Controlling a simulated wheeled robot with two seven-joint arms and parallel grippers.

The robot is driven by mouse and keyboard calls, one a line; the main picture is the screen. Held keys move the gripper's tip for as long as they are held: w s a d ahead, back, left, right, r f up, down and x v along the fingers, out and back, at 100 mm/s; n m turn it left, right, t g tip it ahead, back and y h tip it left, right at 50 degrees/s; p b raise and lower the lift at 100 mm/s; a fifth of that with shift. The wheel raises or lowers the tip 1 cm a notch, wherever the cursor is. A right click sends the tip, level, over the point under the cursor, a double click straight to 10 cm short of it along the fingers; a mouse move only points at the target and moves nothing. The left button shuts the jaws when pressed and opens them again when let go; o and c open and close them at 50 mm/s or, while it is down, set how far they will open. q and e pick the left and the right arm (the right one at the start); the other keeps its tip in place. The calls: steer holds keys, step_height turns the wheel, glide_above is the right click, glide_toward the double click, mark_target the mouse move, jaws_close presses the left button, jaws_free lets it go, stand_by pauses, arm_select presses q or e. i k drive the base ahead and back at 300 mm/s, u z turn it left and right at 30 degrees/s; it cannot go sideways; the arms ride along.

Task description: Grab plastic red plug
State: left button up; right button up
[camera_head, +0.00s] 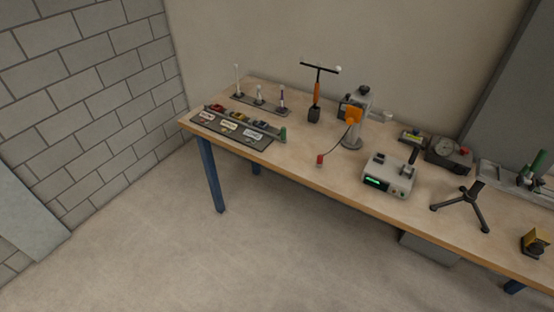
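A small red plug (320,160) stands near the front edge of the wooden table (300,178), left of a grey box with a green display. A thin dark cable appears to run from beside it up toward an orange part on a grey stand. The plug shows clear of other objects at its left and front. Neither of my grippers shows in the head view.
The grey stand with the orange part (354,116) rises behind the plug. The grey display box (389,176) and a black tripod (463,207) stand to the right. A dark tray (232,138) lies at the left. Open floor lies in front.

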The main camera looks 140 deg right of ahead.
mark_target(320, 158)
steer(key=u, duration=5.4)
steer(key=i, duration=1.2)
steer(key=u, duration=2)
